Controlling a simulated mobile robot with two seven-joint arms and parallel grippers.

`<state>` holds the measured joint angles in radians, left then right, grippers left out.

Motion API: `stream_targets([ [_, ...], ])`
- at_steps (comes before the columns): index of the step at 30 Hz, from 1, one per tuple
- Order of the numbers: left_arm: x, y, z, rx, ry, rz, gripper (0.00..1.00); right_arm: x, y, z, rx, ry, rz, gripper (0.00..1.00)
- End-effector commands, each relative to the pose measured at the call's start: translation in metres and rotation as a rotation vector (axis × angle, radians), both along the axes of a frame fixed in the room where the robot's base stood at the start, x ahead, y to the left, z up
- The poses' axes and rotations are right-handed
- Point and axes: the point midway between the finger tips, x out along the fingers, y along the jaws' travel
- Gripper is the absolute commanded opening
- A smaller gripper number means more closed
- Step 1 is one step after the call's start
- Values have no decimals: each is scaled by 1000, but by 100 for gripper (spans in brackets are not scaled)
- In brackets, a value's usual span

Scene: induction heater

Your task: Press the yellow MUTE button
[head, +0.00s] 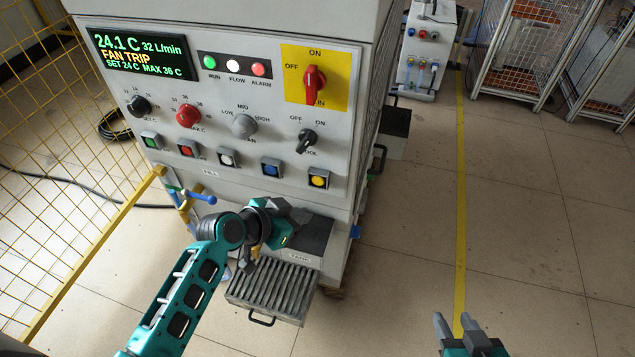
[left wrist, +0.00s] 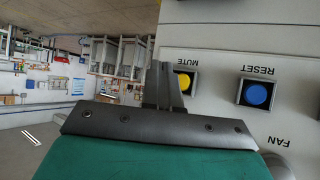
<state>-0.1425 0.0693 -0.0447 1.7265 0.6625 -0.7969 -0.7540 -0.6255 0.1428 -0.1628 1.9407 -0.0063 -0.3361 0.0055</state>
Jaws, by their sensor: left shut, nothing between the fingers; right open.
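The yellow MUTE button (head: 318,181) is at the right end of a row of square push buttons on the grey front panel. In the left wrist view, which is upside down, the yellow button (left wrist: 187,82) sits under the label MUTE, partly hidden by my fingers. My left gripper (head: 300,214) is shut and empty, below and slightly left of the button in the head view. Its fingers (left wrist: 164,84) overlap the button's edge in the wrist view; I cannot tell whether they touch it. My right gripper (head: 456,326) is open and empty, low over the floor.
The blue RESET button (head: 271,170) is left of MUTE; it also shows in the wrist view (left wrist: 257,94). A black selector knob (head: 307,139) and red switch (head: 314,80) are above. A grey slatted tray (head: 272,290) juts out below.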

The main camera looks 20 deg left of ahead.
Motion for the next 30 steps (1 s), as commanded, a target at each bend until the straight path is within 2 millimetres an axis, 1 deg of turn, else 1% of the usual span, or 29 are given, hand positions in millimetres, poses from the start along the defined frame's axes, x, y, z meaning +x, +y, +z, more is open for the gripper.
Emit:
stream_targets([
  [1,9,0,-2,-1,-4,2,0,0,0,-6,0,0,0,43],
  [6,33,-1,-2,-2,-2,1,0,0,0,-17,0,1,0,43],
  [12,53,-2,-1,1,-2,0,0,0,0,-21,0,1,0,43],
  [18,60,-2,0,-1,0,1,0,0,0,-23,0,1,0,43],
  [30,61,-2,0,0,0,0,0,0,0,-23,0,1,0,43],
])
